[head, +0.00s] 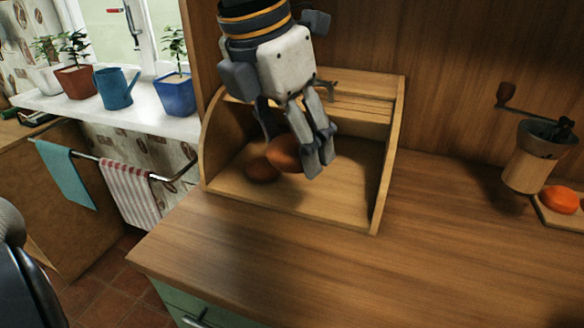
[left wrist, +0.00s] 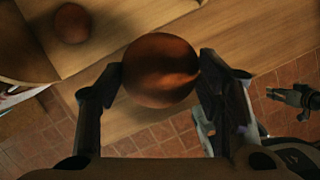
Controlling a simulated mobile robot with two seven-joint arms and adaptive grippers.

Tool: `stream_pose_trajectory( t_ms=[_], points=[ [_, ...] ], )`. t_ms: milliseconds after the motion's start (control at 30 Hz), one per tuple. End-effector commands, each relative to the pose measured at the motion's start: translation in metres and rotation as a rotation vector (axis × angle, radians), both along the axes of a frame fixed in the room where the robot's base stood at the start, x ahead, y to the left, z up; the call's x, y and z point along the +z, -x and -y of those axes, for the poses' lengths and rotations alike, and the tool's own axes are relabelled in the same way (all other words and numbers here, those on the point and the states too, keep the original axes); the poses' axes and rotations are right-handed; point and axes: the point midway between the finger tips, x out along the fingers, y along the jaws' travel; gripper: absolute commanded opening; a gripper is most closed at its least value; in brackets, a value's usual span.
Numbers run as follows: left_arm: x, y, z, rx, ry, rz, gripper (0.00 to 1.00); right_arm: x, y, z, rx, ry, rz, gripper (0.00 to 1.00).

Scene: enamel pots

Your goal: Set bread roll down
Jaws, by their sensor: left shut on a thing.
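My left gripper (head: 292,150) reaches down from the top into the open wooden bread box, shut on a brown bread roll (head: 284,155). In the left wrist view the held roll (left wrist: 160,70) sits between the two fingers. A second brown roll (head: 262,170) lies on the floor of the bread box (head: 340,205), just left of the held one. It also shows in the left wrist view (left wrist: 72,23), apart from the held roll. The held roll seems a little above the box floor. What seems to be my right gripper (left wrist: 295,97) shows small at the right of the left wrist view.
The box has curved side walls and a slatted top (head: 365,105). A grinder (head: 535,160) and an orange item (head: 559,199) on a board stand at far right. Plant pots and a blue watering can (head: 115,88) line the windowsill.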

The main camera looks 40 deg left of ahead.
Motion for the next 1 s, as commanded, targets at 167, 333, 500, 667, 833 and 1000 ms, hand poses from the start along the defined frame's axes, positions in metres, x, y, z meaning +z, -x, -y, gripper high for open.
stream_pose_trajectory(
  t_ms=[167,333,500,667,833,1000],
  points=[
    [-0.007,-0.021,-0.003,0.051,-0.004,-0.001,0.32,0.000,0.001,0.000,0.001,0.000,-0.002,0.40],
    [-0.030,-0.068,-0.007,0.049,0.000,-0.006,0.32,0.000,0.001,0.000,0.001,0.000,-0.003,0.40],
    [-0.061,-0.106,-0.010,0.047,0.000,-0.007,0.32,-0.001,0.001,0.000,0.000,0.000,-0.004,0.40],
    [-0.084,-0.126,-0.012,0.045,0.000,-0.003,0.32,-0.001,0.001,0.000,0.000,0.000,-0.005,0.40],
    [-0.107,-0.139,-0.013,0.044,0.000,-0.004,0.32,-0.001,0.001,0.000,0.000,0.000,-0.004,0.40],
    [-0.128,-0.139,-0.012,0.044,0.001,0.000,0.32,0.000,0.000,0.000,0.000,0.000,0.000,0.40]
  ],
)
